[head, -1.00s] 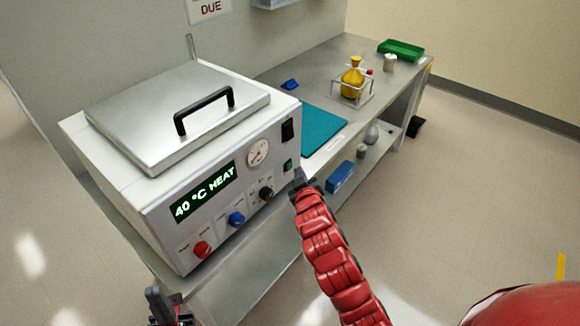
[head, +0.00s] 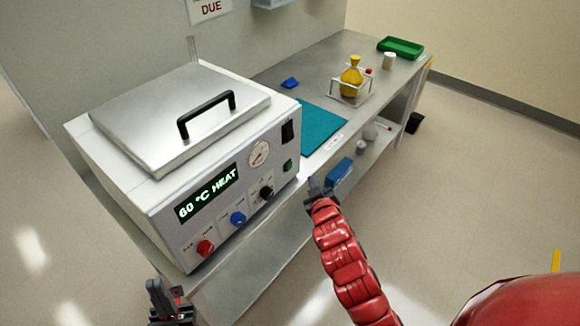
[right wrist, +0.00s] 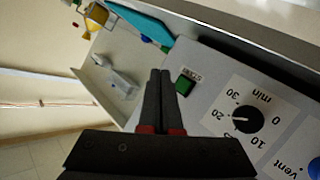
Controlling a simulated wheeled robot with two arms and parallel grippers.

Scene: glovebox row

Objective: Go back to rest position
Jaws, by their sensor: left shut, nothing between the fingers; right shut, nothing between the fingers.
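My right gripper (head: 316,187) is shut and empty, just off the front right corner of the white heating unit. In the right wrist view its shut fingers (right wrist: 160,88) show beside the unit's green button (right wrist: 186,82) and black timer knob (right wrist: 236,120), apart from them as far as I can tell. My left gripper (head: 160,296) is shut and empty at the bottom left, in front of the bench. The heating unit (head: 130,185) has its metal lid closed, and its display (head: 207,194) reads 60 °C HEAT.
A teal mat (head: 320,127), a yellow flask (head: 352,78) in a wire stand, a white jar (head: 389,61) and a green tray (head: 400,47) stand on the bench. A blue box (head: 340,171) sits on the lower shelf.

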